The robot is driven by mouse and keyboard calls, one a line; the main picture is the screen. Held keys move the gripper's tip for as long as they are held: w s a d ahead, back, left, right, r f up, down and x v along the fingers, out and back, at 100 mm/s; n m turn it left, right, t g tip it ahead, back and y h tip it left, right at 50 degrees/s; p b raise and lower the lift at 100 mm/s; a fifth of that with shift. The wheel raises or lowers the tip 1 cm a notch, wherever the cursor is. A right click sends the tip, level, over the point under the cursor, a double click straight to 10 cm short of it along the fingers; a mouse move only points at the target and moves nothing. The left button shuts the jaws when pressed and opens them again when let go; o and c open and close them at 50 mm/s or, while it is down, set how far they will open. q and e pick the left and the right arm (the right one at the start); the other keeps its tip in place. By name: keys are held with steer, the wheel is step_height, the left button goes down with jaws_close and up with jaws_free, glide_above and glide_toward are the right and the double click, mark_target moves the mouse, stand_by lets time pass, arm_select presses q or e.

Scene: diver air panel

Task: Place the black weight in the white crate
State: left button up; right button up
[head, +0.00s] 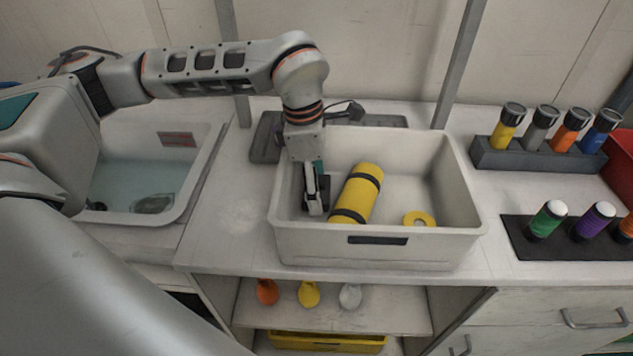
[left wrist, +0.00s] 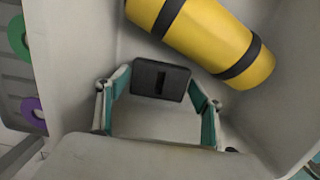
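The white crate (head: 450,190) stands on the bench and also shows in the left wrist view (left wrist: 75,50). My left gripper (head: 313,207) reaches down inside its left part, beside a yellow cylinder. In the head view the weight is mostly hidden behind a finger. It is inside the crate walls; I cannot tell whether it touches the floor. My right gripper is not in view.
In the crate lie the yellow cylinder with black bands (head: 360,190) and a yellow ring (head: 419,219). A water basin (head: 185,212) is at left. A rack of bottles (head: 540,157) and a dark mat (head: 515,238) with bottles are at right.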

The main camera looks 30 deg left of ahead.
arm_select(q)
step_height(320, 180, up, 12)
steer(key=a+p, duration=0.1)
steer(key=shift+s+a, duration=0.15)
steer(key=shift+s, duration=0.15)
stand_by(0.3)
stand_by(0.5)
